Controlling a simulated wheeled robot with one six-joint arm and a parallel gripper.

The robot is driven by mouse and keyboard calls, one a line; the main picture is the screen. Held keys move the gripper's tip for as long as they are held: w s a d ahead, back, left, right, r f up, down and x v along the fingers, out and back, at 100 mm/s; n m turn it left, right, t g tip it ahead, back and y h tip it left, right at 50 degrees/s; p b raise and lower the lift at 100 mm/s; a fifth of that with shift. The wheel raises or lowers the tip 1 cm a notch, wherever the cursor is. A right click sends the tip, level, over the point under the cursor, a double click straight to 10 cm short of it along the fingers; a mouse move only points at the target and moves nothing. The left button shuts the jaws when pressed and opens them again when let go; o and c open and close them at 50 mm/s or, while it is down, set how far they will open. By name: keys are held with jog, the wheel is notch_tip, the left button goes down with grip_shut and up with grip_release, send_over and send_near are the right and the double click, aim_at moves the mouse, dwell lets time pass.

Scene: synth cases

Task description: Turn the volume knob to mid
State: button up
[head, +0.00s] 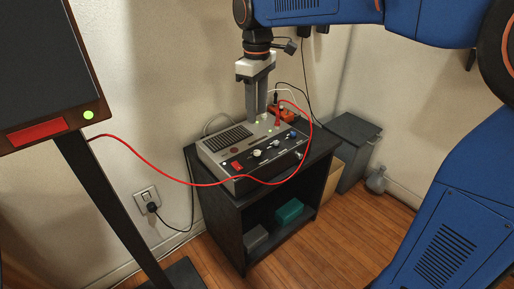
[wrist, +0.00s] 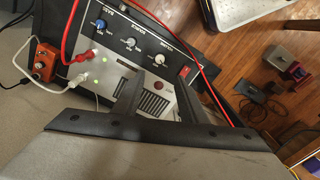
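The amplifier (head: 232,146) stands on a black cabinet, its sloped dark panel carrying three knobs. The volume knob (wrist: 160,57), white, is the one nearest the red switch (wrist: 184,71) in the wrist view; its small label appears upside down. In the head view this knob (head: 257,153) is just right of the red switch (head: 237,166). Its pointer is too small to read. My gripper (head: 256,118) points down over the back part of the amplifier, behind the knobs. In the wrist view its dark fingers (wrist: 158,82) are apart with the grille visible between them, and they hold nothing.
A grey knob (wrist: 130,42) and a blue knob (wrist: 100,23) follow in the row. A red cable (head: 200,183) loops across the amplifier's front. A red plug (head: 278,121) stands up near the orange box (head: 284,112). A screen (head: 45,60) stands at left.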

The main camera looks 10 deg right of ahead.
aim_at(257, 152)
notch_tip(257, 152, down, 14)
jog(key=shift+f, duration=0.25)
dwell(0.3)
grip_shut()
